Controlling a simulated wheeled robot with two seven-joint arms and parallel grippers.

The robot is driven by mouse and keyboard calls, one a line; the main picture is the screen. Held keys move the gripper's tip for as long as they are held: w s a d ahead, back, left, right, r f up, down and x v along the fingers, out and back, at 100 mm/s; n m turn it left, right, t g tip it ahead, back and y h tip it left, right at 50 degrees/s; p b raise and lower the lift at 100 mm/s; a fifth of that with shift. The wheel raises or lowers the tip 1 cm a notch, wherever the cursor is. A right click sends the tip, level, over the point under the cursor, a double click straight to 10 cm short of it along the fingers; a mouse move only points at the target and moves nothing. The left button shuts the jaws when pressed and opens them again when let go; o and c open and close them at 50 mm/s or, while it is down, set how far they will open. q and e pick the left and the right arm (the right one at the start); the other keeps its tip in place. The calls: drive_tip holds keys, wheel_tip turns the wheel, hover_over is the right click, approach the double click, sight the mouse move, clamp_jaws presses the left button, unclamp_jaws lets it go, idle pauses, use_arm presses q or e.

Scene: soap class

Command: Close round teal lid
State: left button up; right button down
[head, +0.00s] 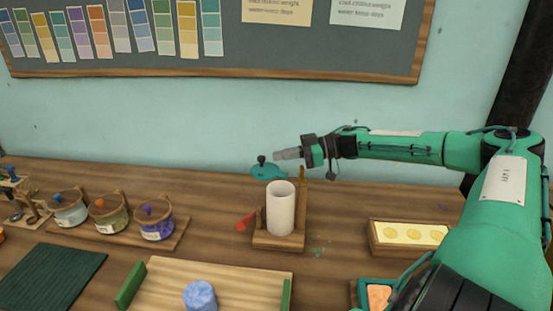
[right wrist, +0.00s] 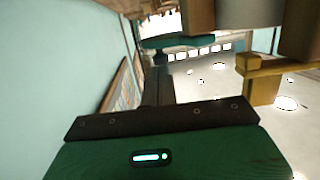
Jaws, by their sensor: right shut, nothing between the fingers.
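The round teal lid (head: 268,172) with a dark knob shows in the head view above and behind a white upright cylinder (head: 281,210). It looks raised clear of the cylinder's rim; how it is attached is hidden. The cylinder stands on a small wooden stand (head: 263,242) with a thin post behind. My right gripper (head: 276,155) is shut and empty, pointing left, at the height of the lid's knob and just right of it; I cannot tell if they touch. In the right wrist view, a teal disc, likely the lid (right wrist: 178,42), shows at the upper middle. My left gripper is not in view.
A red object (head: 246,222) lies left of the stand. Several jars (head: 155,220) stand on a board at left. A wooden tray (head: 240,278) holds a blue piece (head: 200,296) in front. A box with yellow discs (head: 376,250) sits at right, near my arm.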

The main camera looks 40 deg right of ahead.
drive_tip(key=shift+x, duration=1)
drive_tip(key=shift+a+n+g+y, duration=0.1)
drive_tip(key=shift+n+g+y, duration=0.2)
drive_tip(key=shift+g, duration=0.1)
